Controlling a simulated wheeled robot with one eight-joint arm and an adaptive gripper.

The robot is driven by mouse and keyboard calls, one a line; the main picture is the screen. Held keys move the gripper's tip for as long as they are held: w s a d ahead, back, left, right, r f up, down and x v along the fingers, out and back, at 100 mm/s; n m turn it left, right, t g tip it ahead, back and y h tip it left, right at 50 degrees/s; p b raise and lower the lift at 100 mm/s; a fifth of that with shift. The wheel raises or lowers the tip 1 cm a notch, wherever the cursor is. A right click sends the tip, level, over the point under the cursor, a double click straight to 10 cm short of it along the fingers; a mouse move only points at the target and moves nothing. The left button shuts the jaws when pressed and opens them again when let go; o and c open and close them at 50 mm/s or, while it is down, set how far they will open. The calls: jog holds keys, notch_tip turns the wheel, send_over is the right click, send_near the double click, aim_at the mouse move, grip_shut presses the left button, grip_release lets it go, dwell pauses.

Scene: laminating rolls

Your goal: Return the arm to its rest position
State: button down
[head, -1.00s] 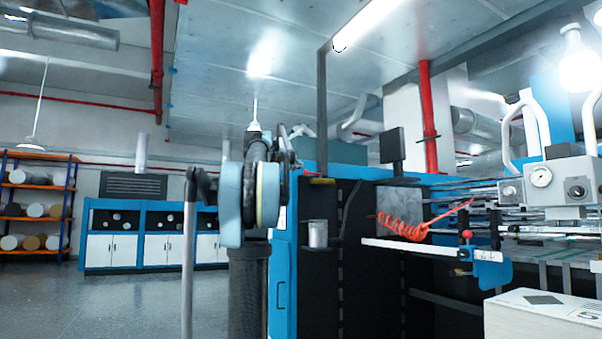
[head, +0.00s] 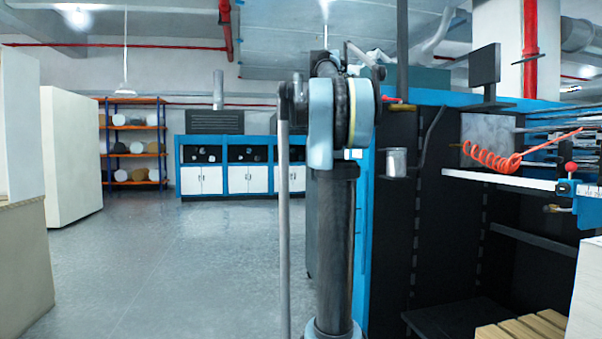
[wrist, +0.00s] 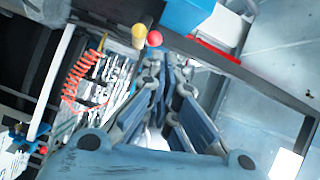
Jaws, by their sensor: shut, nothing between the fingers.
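My arm (head: 334,240) stands upright in the head view, its upper links folded at a blue-grey joint (head: 320,125). My gripper (wrist: 162,78) shows in the wrist view with its fingers together and nothing between them. In the head view I cannot make out the fingers. Behind the fingertips in the wrist view are a red knob (wrist: 154,39) and a yellow knob (wrist: 138,35); I cannot tell how far away they are.
The blue and black machine (head: 400,240) stands close to the right of my arm, with a coiled red hose (head: 490,158) and a metal cup (head: 396,162). A pale cabinet (head: 72,155) stands at left. Rolls fill a far shelf (head: 103,150). The floor (head: 170,270) at left is clear.

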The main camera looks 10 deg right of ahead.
jog(key=w+a+f+n+t+y, duration=0.2)
jog(key=a+n+t, duration=0.2)
jog(key=a, duration=0.1)
jog(key=w+a+f+n+t+y, duration=0.1)
jog(key=a+f+n+t+y, duration=0.1)
jog(key=a+n+t, duration=0.3)
jog(key=s+a+f+n+y, duration=0.3)
jog(key=a+f+n+y, duration=0.65)
jog(key=a+f, duration=0.55)
jog(key=s+a+f+n+g+y, duration=0.3)
jog(key=s+a+f+n+y, duration=0.15)
jog(key=a+f, duration=0.45)
jog(key=s+a+f+n+g, duration=0.1)
jog(key=s+f+g, duration=0.1)
jog(key=s+f, duration=0.55)
jog(key=s+a+f+n+g, duration=0.1)
jog(key=s+f+g, duration=0.25)
jog(key=f, duration=0.65)
jog(key=s+a+f+n+g, duration=0.2)
jog(key=s+f, duration=0.5)
jog(key=f, duration=0.2)
jog(key=s+d+f+n+g+h, duration=0.1)
jog(key=s+d+f+g+h, duration=0.2)
jog(key=s+f, duration=1.4)
jog(key=shift+s+d+f+g, duration=0.2)
jog(key=shift+d+f+g, duration=0.55)
jog(key=shift+d+g, duration=0.4)
jog(key=shift+d, duration=0.15)
